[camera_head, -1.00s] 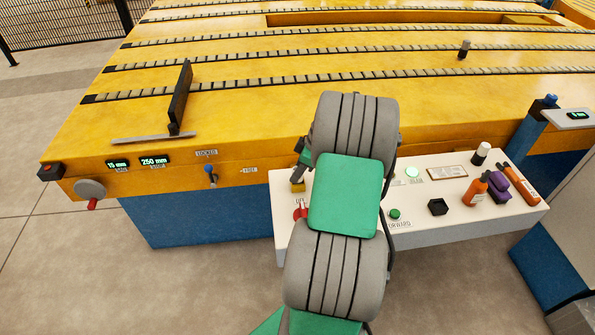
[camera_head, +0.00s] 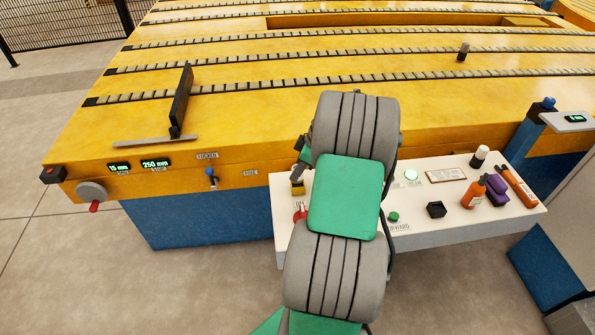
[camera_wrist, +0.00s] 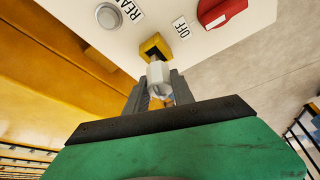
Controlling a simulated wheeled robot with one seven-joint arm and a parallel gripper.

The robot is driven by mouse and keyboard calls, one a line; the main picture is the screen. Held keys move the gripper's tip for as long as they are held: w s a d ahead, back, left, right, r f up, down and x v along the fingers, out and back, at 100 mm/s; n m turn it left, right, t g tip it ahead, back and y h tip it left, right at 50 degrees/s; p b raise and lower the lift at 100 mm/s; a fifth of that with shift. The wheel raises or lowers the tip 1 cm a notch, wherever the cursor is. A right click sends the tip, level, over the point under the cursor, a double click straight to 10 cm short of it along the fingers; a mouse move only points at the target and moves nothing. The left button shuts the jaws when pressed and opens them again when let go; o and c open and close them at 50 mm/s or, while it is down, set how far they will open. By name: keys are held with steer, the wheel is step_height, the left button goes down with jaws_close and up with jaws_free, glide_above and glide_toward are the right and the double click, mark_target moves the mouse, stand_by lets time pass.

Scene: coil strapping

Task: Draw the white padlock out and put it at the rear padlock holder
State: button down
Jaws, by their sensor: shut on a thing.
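The white padlock (camera_wrist: 158,76) is between the fingers of my gripper (camera_wrist: 158,88) in the wrist view. My gripper is shut on it. A yellow holder (camera_wrist: 153,46) on the pale panel is right in front of the padlock; I cannot tell whether the padlock is inside it, touching it or just clear. The yellow holder also shows in the head view (camera_head: 298,188), beside my arm. My arm hides the padlock in the head view. I cannot tell which holder is the rear one.
A red switch (camera_wrist: 222,12) and a grey button (camera_wrist: 109,16) are near the holder. The yellow table (camera_head: 240,110) rises behind.

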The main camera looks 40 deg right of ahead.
steer(key=shift+r+p, duration=0.5)
steer(key=shift+r, duration=0.65)
